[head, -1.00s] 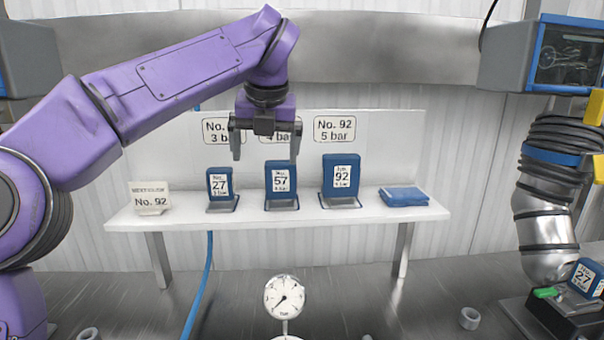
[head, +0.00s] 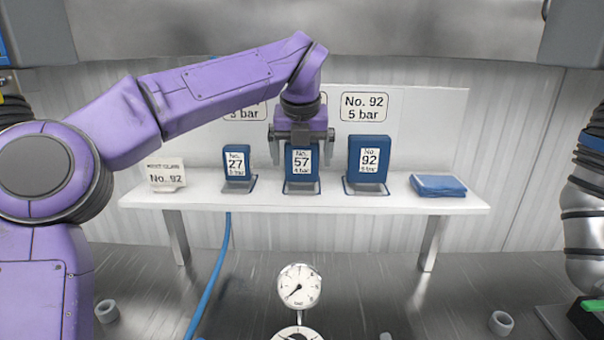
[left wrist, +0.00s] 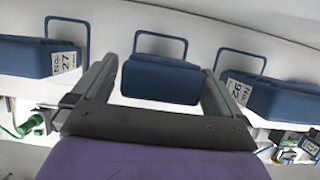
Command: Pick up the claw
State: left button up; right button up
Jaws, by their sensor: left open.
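My left gripper (head: 302,158) is open above the shelf, its fingers on either side of the upper part of the blue claw No. 57 (head: 301,172). In the left wrist view the No. 57 block (left wrist: 160,80) lies between the open fingers (left wrist: 158,85); I cannot tell whether they touch it. The blue claw No. 27 (head: 237,152) stands in its holder to the left. The larger blue claw No. 92 (head: 368,145) stands to the right. A small card (head: 165,175) at the shelf's left end reads No. 92, its top line apparently "next claw". My right gripper is not in view.
The white shelf (head: 400,205) has a folded blue cloth (head: 437,185) at its right end. A pressure gauge (head: 299,286) stands in front, with a blue hose (head: 212,270) to its left. Grey rings (head: 501,323) lie on the metal surface. A jointed grey arm (head: 583,230) stands at right.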

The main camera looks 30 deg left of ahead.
pick_arm(q)
jog(key=shift+s, duration=0.1)
jog(key=shift+c, duration=0.3)
jog(key=c, duration=1.3)
